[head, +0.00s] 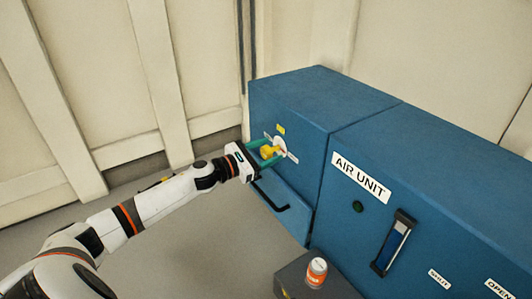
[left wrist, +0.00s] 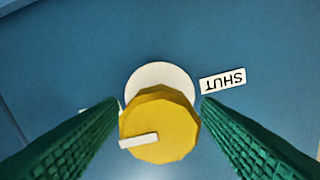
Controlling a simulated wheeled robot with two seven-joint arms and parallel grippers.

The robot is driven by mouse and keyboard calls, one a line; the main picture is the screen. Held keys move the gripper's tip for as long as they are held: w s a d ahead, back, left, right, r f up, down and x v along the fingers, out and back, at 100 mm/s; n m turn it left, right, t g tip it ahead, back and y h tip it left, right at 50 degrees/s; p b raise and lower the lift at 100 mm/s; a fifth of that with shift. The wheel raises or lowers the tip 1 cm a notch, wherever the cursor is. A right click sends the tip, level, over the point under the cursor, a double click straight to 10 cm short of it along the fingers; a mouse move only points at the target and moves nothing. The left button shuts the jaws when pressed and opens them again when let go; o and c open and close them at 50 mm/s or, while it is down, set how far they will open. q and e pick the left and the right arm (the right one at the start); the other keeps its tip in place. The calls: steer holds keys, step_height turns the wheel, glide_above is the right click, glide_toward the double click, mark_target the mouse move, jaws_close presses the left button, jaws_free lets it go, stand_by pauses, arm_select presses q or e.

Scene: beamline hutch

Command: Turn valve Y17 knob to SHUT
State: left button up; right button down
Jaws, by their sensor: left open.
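The yellow valve knob (head: 267,152) sits on a white disc (head: 280,144) on the front of the left blue cabinet. In the left wrist view the knob (left wrist: 165,125) has a white pointer bar (left wrist: 138,140) reaching left from its middle, away from the SHUT label (left wrist: 222,80), which lies right of the disc and reads upside down. A pale label at the left is mostly hidden by a finger. My left gripper (head: 266,154) is open, with its green fingers on either side of the knob. I cannot tell whether they touch it. My right gripper is not in view.
A drawer with a dark handle (head: 272,195) stands out below the knob. The AIR UNIT cabinet (head: 350,130) adjoins at right, with a dark lever handle (head: 394,243). An orange-and-white can (head: 316,272) stands on a low dark box (head: 290,274). A pale wall (head: 100,80) is behind.

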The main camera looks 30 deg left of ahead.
arm_select(q)
steer(key=c, duration=1)
